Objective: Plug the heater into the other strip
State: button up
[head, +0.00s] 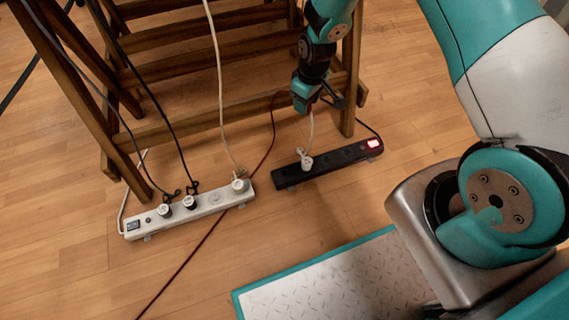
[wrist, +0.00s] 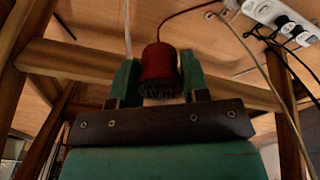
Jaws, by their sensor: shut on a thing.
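My gripper (head: 308,101) is above the floor behind the black power strip (head: 340,160). In the wrist view its teal fingers are shut on a red plug (wrist: 159,64) with a dark red cable (wrist: 192,15). The plug is largely hidden in the head view. There the red cable (head: 205,238) runs across the floor and passes at the white power strip (head: 216,212). The white strip carries several plugs and shows an empty socket between them. The black strip has one white plug (head: 307,162) at its left end and a red switch at its right. The heater itself is not identifiable.
A wooden slatted rack (head: 197,72) stands behind the strips, with its legs close to both. Several black and white cables hang down to the strips. A teal-edged metal plate (head: 330,283) is in front.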

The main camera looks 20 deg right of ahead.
aim_at(284, 175)
jog(key=a+f+n+b, duration=0.2)
jog(key=f+n, duration=0.2)
jog(key=f, duration=0.3)
jog(key=s+a+f+n+b, duration=0.1)
jog(key=a+f+n+b, duration=0.1)
jog(key=f+n, duration=0.3)
jog(key=s+a+f+n+g+y+b, duration=0.1)
jog(key=a+f+n+b, duration=0.2)
jog(key=f, duration=0.7)
jog(key=shift+n+b, duration=0.35)
jog(key=shift+n, duration=0.75)
jog(key=shift+f, duration=0.1)
notch_tip(284, 175, down, 6)
jog(key=b, duration=0.5)
jog(key=shift+r, duration=0.25)
jog(key=shift+s+p, duration=0.1)
jog(key=shift+p, duration=0.4)
jog(key=shift+f+b, duration=0.45)
jog(key=shift+f, duration=0.15)
jog(key=o, duration=1)
